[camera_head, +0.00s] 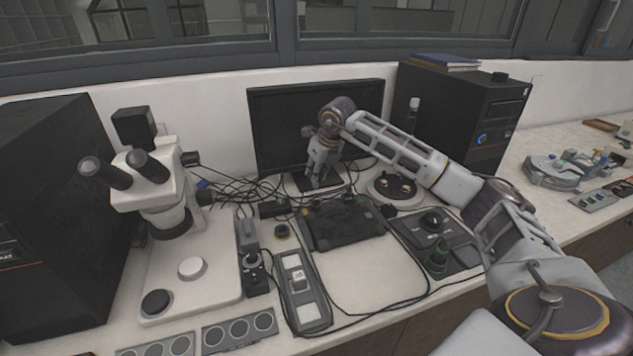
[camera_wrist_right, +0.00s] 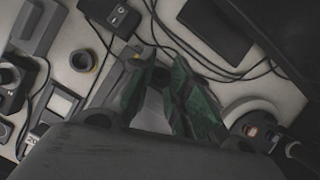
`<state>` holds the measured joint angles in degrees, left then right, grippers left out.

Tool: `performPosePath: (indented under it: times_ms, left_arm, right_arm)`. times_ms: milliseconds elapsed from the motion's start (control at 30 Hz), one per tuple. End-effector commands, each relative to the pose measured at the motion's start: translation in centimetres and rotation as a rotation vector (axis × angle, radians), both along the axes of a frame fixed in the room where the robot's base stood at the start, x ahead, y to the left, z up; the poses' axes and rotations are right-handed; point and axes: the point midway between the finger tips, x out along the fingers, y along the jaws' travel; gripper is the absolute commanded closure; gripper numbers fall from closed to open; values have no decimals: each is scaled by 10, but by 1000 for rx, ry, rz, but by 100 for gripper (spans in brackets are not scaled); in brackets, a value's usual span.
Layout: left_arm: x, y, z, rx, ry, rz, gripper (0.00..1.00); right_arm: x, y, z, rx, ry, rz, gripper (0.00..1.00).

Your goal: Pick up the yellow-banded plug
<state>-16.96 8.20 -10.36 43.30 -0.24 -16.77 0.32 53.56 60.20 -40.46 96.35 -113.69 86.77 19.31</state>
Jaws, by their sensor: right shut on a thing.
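My right gripper (camera_head: 318,182) points down over the far side of the black tray (camera_head: 345,230), in front of the monitor. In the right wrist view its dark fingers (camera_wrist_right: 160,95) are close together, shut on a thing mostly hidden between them. I cannot make out that thing's shape or any yellow band on it. A small dark round piece with a yellow ring (camera_head: 282,231) sits on the bench left of the tray; it also shows in the right wrist view (camera_wrist_right: 83,60). I cannot tell whether it is the plug. My left gripper is out of view.
A microscope (camera_head: 165,190) stands at the left, and the monitor (camera_head: 285,120) and a black computer case (camera_head: 465,110) stand behind. Loose cables (camera_head: 235,190) lie around the tray. A black control panel (camera_head: 435,235) lies right of it. The bench front is partly clear.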

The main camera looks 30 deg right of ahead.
Motion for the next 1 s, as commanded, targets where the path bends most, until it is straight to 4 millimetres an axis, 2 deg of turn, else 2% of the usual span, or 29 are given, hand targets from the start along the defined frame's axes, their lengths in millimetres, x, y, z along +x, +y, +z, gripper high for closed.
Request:
performPosePath:
  times_ms: [200,867,1000]
  left_arm:
    - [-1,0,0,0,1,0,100]
    - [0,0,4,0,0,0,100]
    - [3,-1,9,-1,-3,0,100]
  right_arm:
    - [0,0,8,0,-1,0,99]
    - [-2,1,4,0,2,2,99]
    - [-2,18,-3,3,1,24,99]
